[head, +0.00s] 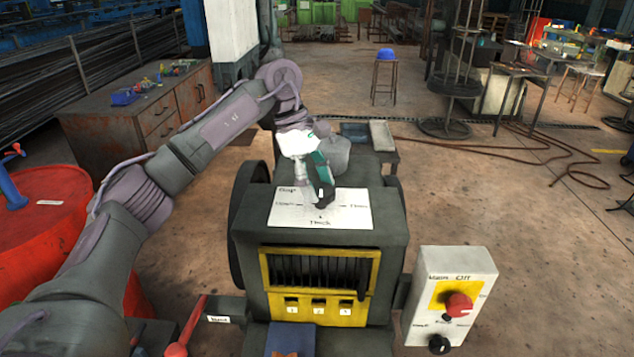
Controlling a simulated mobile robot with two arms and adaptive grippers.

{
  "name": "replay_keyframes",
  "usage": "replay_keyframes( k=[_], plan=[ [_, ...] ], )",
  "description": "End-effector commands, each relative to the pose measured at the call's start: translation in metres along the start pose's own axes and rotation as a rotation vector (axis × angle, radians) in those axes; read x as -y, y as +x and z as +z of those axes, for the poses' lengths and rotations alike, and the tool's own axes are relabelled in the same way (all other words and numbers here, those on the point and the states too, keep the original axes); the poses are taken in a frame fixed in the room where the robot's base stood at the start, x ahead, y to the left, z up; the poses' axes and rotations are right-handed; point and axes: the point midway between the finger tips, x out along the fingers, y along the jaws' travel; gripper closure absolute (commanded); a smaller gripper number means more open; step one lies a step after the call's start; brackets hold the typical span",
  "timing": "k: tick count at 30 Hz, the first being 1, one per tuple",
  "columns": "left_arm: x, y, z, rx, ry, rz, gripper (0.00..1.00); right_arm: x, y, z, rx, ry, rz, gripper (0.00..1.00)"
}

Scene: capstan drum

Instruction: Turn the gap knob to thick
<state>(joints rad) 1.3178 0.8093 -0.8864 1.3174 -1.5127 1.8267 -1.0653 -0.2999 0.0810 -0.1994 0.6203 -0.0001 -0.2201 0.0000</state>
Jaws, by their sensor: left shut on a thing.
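The gap knob sits on the white plate (345,217) on top of the dark machine (250,240). The plate reads "Gap" at its upper left and "Thick" at its front edge, with a short dark mark just above that word. Words at its left and right are too blurred to read surely. My left gripper (322,201) reaches down from behind and is shut at the knob. Its fingers hide most of the knob, so I cannot tell which word the knob points to. My right gripper is out of view.
A yellow panel (262,290) with a slotted opening is on the machine's front. A control box (480,267) with a red button (458,305) stands at the right. A red-handled lever (190,325) is at front left, and red drums (45,210) stand at far left.

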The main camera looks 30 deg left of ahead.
Motion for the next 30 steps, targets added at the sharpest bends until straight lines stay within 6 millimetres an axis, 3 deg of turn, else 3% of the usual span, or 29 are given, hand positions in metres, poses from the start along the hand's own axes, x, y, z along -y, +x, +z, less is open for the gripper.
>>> replay_keyframes(
  k=[6, 7, 11, 23, 30],
  plan=[
    [0.000, 0.000, 0.000, -0.001, 0.000, 0.002, 0.76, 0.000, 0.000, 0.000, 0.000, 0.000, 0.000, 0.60],
    [0.000, 0.000, 0.000, -0.001, 0.000, 0.002, 0.40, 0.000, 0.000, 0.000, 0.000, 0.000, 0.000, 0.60],
    [0.000, 0.000, 0.000, -0.001, 0.000, 0.002, 0.18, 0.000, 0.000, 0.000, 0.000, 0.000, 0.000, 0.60],
    [0.000, -0.005, 0.000, -0.001, -0.001, 0.002, 0.16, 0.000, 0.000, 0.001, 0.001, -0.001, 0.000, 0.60],
    [-0.001, -0.046, 0.001, 0.000, -0.002, 0.006, 0.16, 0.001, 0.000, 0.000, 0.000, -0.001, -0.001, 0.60]
  ],
)
